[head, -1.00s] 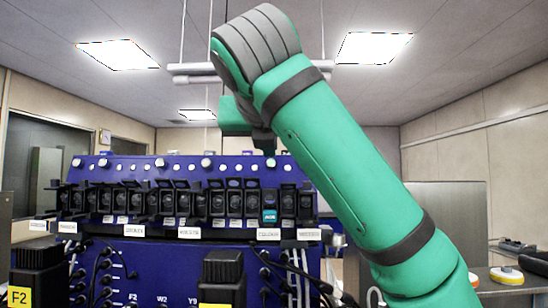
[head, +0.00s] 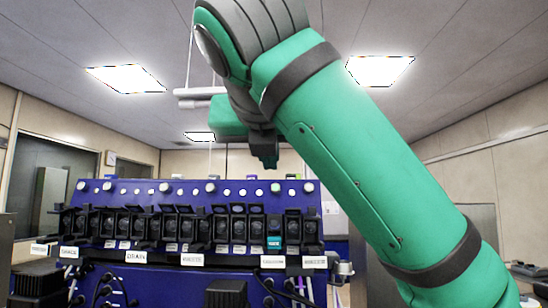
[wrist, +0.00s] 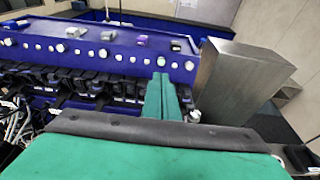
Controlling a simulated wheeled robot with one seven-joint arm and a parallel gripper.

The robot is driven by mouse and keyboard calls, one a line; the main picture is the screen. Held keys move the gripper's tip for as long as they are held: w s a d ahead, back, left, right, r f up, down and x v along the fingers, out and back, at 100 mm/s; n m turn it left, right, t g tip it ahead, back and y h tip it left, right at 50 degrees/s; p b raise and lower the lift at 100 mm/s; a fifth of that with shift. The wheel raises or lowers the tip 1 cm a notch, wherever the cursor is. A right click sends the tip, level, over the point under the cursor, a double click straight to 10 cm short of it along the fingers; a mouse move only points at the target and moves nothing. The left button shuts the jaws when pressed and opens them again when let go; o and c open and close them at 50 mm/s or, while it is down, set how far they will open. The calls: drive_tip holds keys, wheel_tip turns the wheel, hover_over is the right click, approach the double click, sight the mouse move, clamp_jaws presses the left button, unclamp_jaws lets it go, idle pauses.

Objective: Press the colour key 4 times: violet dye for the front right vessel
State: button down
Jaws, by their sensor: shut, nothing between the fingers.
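A blue panel (head: 150,262) carries a row of black flip-cover keys in the head view. One key with a teal face (head: 274,242) sits toward the right of the row, above a white label (head: 272,262) that seems to read "COLOUR". My gripper (head: 264,162) is shut and empty, pointing down above the panel's top edge, apart from the keys. In the wrist view my green fingers (wrist: 161,98) are together in front of the panel's right part. They and the wrist housing hide some keys there. The vessels cannot be made out.
White round knobs (head: 210,188) line the panel's upper edge. Cables and black blocks (head: 226,293) are below the row. A grey metal box (wrist: 237,80) stands right of the panel in the wrist view. The air above the panel is clear around my gripper.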

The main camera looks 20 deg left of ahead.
sight(274, 186)
drive_tip(key=shift+x, duration=4.8)
drive_tip(key=shift+w+f, duration=0.1)
drive_tip(key=shift+w, duration=0.05)
drive_tip(key=shift+a, duration=0.1)
drive_tip(key=shift+a, duration=0.2)
drive_tip(key=shift+d, duration=0.1)
drive_tip(key=shift+w+f, duration=0.1)
drive_tip(key=shift+w, duration=0.25)
drive_tip(key=shift+w+f, duration=0.15)
drive_tip(key=shift+w, duration=0.5)
drive_tip(key=shift+w, duration=0.15)
